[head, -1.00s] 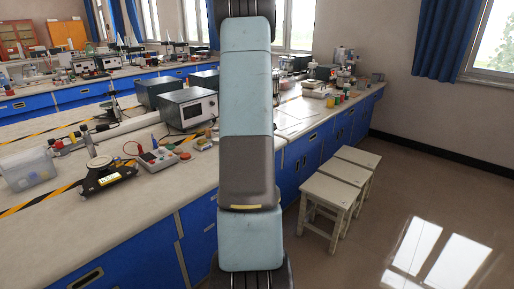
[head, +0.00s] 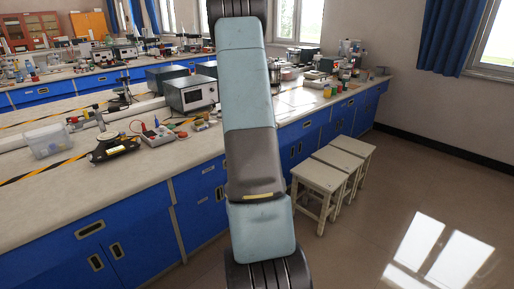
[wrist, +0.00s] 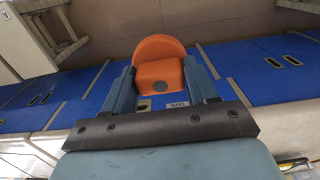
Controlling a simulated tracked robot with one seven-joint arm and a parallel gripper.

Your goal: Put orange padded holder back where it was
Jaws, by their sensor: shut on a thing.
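The orange padded holder (wrist: 157,49) shows in the wrist view, with a rounded top and a blockier front bearing a grey round spot. My gripper (wrist: 162,82) is shut on it, with one blue-grey finger on each side. The holder is off the bench, with blue cabinet fronts and floor behind it. In the head view my arm stands in the middle of the picture, and neither the gripper nor the holder can be seen.
The long pale bench (head: 60,195) carries a clear bin (head: 48,141), a black device (head: 114,148), a red-and-white meter box (head: 158,134) and a power supply (head: 192,93). White stools (head: 322,183) stand right of my arm. The floor (head: 400,190) at right is clear.

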